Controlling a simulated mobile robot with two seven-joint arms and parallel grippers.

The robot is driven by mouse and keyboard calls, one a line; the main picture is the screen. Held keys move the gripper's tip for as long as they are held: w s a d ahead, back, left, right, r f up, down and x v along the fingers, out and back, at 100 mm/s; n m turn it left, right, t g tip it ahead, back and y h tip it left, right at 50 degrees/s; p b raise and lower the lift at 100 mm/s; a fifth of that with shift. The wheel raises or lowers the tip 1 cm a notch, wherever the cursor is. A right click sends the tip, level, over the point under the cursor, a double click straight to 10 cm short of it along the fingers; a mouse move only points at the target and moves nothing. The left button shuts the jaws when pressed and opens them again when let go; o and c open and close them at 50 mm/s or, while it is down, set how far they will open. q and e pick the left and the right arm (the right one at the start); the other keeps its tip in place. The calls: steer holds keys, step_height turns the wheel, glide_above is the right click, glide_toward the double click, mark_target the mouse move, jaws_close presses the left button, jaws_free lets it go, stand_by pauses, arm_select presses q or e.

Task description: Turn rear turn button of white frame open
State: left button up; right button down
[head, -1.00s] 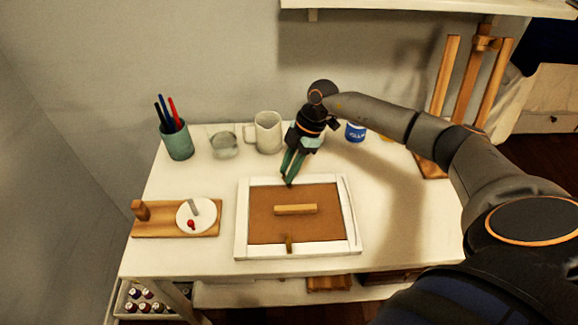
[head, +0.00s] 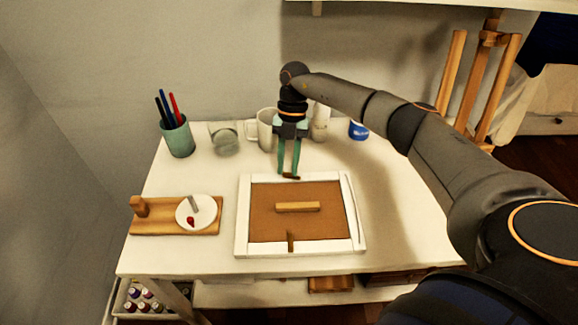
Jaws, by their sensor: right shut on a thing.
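The white frame (head: 243,217) lies flat on the white table, with a brown backing board (head: 268,227) inside it. A wooden bar (head: 297,207) sits across the middle of the board. The front turn button (head: 291,240) lies crosswise to the front rail, reaching over the board. The rear turn button (head: 291,177) is a small dark brown piece at the middle of the rear rail, partly hidden by my fingers. It looks roughly in line with the rail. My right gripper (head: 289,174) points down from behind the frame and is shut on the rear turn button. My left gripper is out of view.
At the left are a wooden board (head: 160,226) with a white dish (head: 205,219) and a green pen cup (head: 179,139). A glass (head: 225,139), a mug (head: 265,131), a white bottle (head: 319,123) and a blue-labelled jar (head: 358,130) stand behind. The table's right side is clear.

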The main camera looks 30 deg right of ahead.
steer(key=shift+w+a+n+g+h+b, duration=0.1)
steer(key=shift+n+g+h+b, duration=0.25)
steer(key=shift+n, duration=0.85)
steer(key=c, duration=0.6)
jaws_free()
steer(key=shift+c, duration=0.2)
steer(key=v, duration=1.2)
steer(key=shift+r+b, duration=0.3)
steer(key=shift+f, duration=0.1)
